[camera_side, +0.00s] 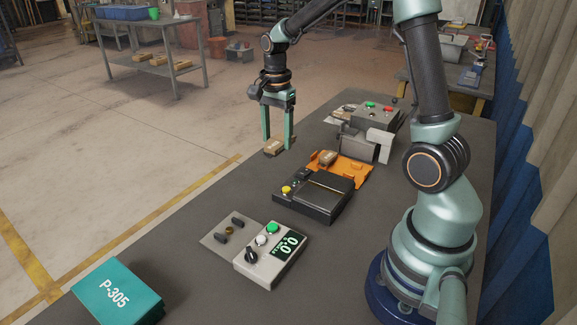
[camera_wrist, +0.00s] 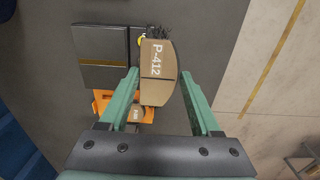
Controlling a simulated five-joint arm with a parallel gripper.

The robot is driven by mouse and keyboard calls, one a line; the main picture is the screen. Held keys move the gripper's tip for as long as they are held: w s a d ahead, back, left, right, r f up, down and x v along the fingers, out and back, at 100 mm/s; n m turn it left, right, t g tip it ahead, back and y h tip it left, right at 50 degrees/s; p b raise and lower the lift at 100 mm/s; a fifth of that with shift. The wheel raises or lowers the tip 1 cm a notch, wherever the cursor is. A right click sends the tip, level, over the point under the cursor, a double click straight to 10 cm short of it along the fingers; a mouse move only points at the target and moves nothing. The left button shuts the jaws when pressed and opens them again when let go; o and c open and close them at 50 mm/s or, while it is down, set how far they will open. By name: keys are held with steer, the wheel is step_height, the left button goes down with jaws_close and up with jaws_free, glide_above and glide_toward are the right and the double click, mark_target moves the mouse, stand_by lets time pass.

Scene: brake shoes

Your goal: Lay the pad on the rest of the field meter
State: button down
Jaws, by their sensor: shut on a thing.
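My gripper (camera_side: 279,143) is shut on a tan brake pad (camera_side: 273,147) marked P-412 and holds it above the far left part of the bench. In the wrist view the pad (camera_wrist: 157,72) sits between the two green fingers of my gripper (camera_wrist: 160,80), its label facing the camera.
A black device (camera_side: 310,205) with a yellow button stands between pad and meter. Behind it an orange tray (camera_side: 353,172) holds another tan pad (camera_side: 327,158). A grey machine (camera_side: 366,140) stands farther back. A teal P-305 box (camera_side: 118,293) lies at the front left.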

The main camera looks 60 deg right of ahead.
steer(key=a+f, duration=0.3)
steer(key=a, duration=0.6)
steer(key=a+f, duration=0.3)
steer(key=a, duration=0.7)
steer(key=shift+w+d+f, duration=0.1)
steer(key=shift+w+f, duration=0.1)
steer(key=shift+f, duration=1.25)
steer(key=shift+w+d+f, duration=0.1)
steer(key=shift+w+f, duration=0.1)
steer(key=shift+f, duration=1.25)
steer(key=shift+f, duration=0.4)
jaws_free()
steer(key=shift+r, duration=0.1)
step_height(320, 180, up, 12)
steer(key=s+d+r+n+t, duration=0.2)
steer(key=s+r+n, duration=0.1)
steer(key=n, duration=0.3)
steer(key=s+d+r+n+t, duration=0.1)
steer(key=s+d+r+n, duration=0.1)
steer(key=s+r+n, duration=0.2)
steer(key=s+d+r+n+t, duration=0.2)
steer(key=s+d+r+n, duration=0.1)
steer(key=n, duration=0.5)
steer(key=shift+s+r+t, duration=0.25)
steer(key=shift+s+t, duration=0.05)
steer(key=shift+s, duration=0.45)
